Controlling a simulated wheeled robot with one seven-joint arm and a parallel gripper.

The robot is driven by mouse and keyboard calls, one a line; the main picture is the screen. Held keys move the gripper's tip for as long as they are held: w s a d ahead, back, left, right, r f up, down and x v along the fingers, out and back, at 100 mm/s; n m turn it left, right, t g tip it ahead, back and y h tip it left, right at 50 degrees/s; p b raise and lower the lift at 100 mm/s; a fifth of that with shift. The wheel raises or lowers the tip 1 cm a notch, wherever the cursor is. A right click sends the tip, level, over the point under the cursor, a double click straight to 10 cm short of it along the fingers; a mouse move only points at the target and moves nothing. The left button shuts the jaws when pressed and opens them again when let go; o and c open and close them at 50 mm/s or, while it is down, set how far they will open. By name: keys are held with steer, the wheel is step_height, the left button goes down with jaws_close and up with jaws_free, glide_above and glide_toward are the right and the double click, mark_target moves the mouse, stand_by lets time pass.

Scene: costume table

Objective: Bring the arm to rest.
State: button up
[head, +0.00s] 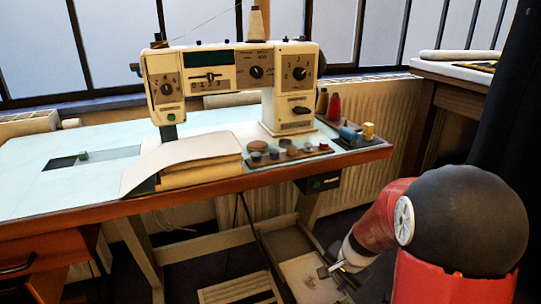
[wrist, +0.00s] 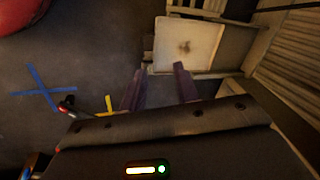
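My arm is low at the right of the head view, beside the sewing table (head: 80,190) and below the level of its top. My gripper (wrist: 158,84) shows in the wrist view with its two dark fingers apart and nothing between them. It points towards the floor and a pale square panel (wrist: 187,45) under the table. In the head view my gripper is small and partly hidden by my arm, so its fingers are hard to make out there.
A cream sewing machine (head: 222,72) stands on the table, with folded cloth (head: 190,158) and a tray of small items (head: 290,155) in front. A radiator (head: 385,115) is behind. A blue tape cross (wrist: 38,88) marks open dark floor. A dark curtain (head: 510,110) hangs at right.

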steer(key=s+a+r+n+t, duration=0.1)
steer(key=s+a+r+n, duration=0.15)
steer(key=s+r, duration=0.35)
steer(key=s+a+r+n, duration=0.1)
steer(key=s+r+n, duration=0.2)
steer(key=r, duration=0.5)
steer(key=s+r+n+t+h+p, duration=0.1)
steer(key=s+r+n, duration=0.3)
steer(key=s, duration=0.7)
step_height(320, 180, up, 2)
steer(key=shift+s+d+r+t+h, duration=0.2)
steer(key=shift+d+t+h, duration=0.1)
steer(key=shift+d, duration=0.1)
steer(key=shift+d+n, duration=0.1)
steer(key=shift+n, duration=0.15)
